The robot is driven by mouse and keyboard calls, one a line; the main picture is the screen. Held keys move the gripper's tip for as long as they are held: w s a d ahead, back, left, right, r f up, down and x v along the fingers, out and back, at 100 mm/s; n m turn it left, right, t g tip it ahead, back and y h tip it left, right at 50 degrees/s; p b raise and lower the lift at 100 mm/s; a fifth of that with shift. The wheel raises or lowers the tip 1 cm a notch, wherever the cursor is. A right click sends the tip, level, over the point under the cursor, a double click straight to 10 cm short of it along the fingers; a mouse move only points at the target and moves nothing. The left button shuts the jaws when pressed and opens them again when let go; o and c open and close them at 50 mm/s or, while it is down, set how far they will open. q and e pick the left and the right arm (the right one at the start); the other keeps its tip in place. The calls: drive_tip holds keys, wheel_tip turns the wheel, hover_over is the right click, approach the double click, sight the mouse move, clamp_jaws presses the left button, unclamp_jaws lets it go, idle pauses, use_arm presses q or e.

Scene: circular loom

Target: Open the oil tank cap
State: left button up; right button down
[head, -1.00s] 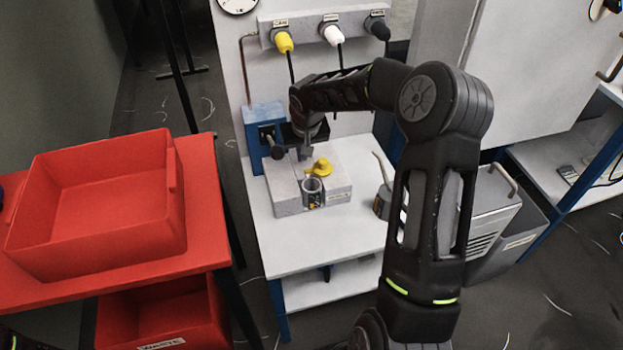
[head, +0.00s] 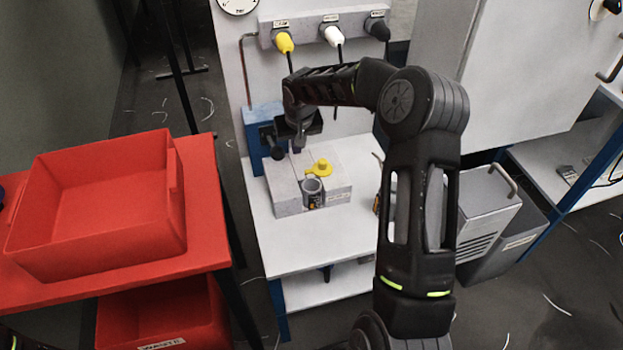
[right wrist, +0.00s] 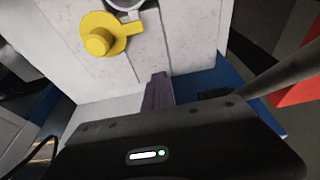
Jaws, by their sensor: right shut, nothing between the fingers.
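The yellow oil tank cap (head: 320,166) sits on top of the light grey tank block (head: 338,196). It lies beside the round filler neck (head: 312,187), whose mouth shows open. In the right wrist view the cap (right wrist: 99,42) is a round knob on a disc with a short tab, and part of the neck (right wrist: 126,4) shows at the top edge. My right gripper (head: 298,147) is shut and empty, pointing down above the block's back left part, apart from the cap. It shows in the right wrist view (right wrist: 158,90) below and right of the cap. My left gripper is out of view.
A blue fixture (head: 254,150) stands at the block's back left. Yellow, white and black plugs (head: 332,36) hang on the panel behind. The white table (head: 310,246) is clear in front of the block. A red bin (head: 95,205) is at left.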

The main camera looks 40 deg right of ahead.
drive_tip(key=shift+w+d, duration=0.15)
drive_tip(key=shift+w, duration=0.65)
